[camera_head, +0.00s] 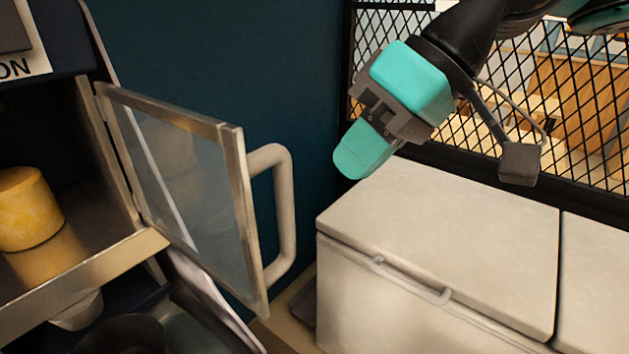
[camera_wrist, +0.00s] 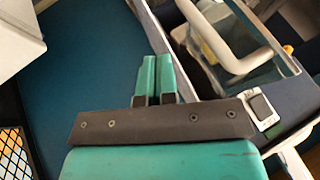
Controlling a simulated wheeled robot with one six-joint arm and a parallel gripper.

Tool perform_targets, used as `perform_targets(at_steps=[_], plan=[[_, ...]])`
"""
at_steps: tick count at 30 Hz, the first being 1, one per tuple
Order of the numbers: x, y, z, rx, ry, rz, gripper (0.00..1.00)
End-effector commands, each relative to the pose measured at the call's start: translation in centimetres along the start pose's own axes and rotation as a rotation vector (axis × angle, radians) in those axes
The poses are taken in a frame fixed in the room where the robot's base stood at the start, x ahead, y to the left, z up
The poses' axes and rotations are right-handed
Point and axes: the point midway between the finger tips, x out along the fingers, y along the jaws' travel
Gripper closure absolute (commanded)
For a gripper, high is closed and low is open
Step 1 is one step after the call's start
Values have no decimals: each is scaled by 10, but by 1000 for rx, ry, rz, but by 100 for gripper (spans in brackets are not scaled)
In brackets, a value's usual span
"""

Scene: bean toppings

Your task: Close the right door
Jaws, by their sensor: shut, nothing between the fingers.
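The right door (camera_head: 200,180) is a metal-framed glass panel with a thick pale handle (camera_head: 284,210). It stands open, swung out to the right of the cabinet opening. My gripper (camera_head: 352,172) is shut and empty, to the right of the door and apart from it, above the white chest. In the wrist view the two teal fingers of my gripper (camera_wrist: 157,75) lie side by side. The door's handle (camera_wrist: 228,50) shows to the right of them in that view.
A yellow cylinder (camera_head: 27,208) stands inside the open cabinet (camera_head: 95,270). A white lidded chest (camera_head: 440,235) stands at the right, below my gripper. A black mesh screen (camera_head: 570,100) is behind it. A dark blue wall (camera_head: 220,50) lies behind the door.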

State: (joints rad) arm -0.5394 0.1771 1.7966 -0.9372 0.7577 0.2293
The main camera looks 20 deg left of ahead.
Motion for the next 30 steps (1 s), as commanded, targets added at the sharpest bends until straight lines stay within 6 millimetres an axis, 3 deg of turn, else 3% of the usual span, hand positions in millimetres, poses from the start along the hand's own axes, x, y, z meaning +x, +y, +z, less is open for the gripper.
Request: perform_targets(at_steps=[3,10,30], plan=[[22,-4,0,-2,-4,-3,100],[33,-32,-1,-3,-1,-1,100],[39,-37,-1,18,10,9,100]])
